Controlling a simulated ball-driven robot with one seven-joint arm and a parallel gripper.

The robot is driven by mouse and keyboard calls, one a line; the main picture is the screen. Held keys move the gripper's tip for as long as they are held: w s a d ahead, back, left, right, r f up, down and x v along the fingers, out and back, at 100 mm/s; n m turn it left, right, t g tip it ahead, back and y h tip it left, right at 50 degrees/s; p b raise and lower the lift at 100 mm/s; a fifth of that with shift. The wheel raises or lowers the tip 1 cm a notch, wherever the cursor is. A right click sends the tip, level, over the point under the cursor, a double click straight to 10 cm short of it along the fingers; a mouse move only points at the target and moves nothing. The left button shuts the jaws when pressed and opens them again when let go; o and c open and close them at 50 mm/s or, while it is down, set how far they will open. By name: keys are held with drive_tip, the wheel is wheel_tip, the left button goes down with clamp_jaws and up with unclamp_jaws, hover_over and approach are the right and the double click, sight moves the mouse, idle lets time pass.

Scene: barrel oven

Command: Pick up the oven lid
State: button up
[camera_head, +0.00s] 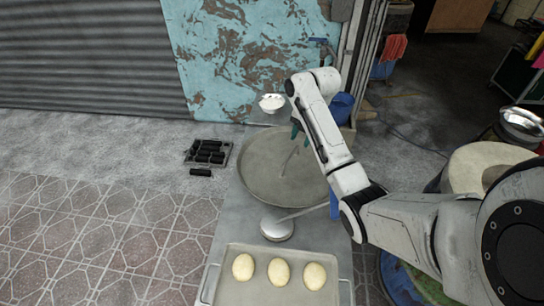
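The oven lid (262,179) is a large round grey metal disc in the middle of the head view, lying flat. A thin handle (287,162) rises from its middle. My gripper (301,137), with teal fingers, points down over the far part of the lid, just above and beyond the handle in the picture. Its two fingers look apart with nothing between them. I cannot tell the exact gap between fingers and handle. My arm hides part of the lid's right edge.
A tray (232,288) with three pale dough pieces stands at the front, and a small round metal thing with a long handle (277,229) lies between tray and lid. A bowl of white stuff (271,103) is behind. A rack of black pieces (208,152) lies on the floor left.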

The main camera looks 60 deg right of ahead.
sight(292, 154)
drive_tip(key=f, duration=0.1)
drive_tip(key=w+f, duration=0.1)
drive_tip(key=f, duration=0.1)
drive_tip(key=w+f, duration=0.1)
drive_tip(key=f, duration=0.1)
drive_tip(key=shift+w+f, duration=0.1)
drive_tip(key=shift+f, duration=0.05)
drive_tip(key=shift+w+f+p, duration=0.25)
drive_tip(key=shift+f+p, duration=0.15)
drive_tip(key=shift+f, duration=0.95)
drive_tip(key=shift+w+f+p, duration=0.25)
drive_tip(key=shift+f+p, duration=0.1)
drive_tip(key=shift+f, duration=0.95)
drive_tip(key=shift+c, duration=0.5)
clamp_jaws()
drive_tip(key=shift+r, duration=0.1)
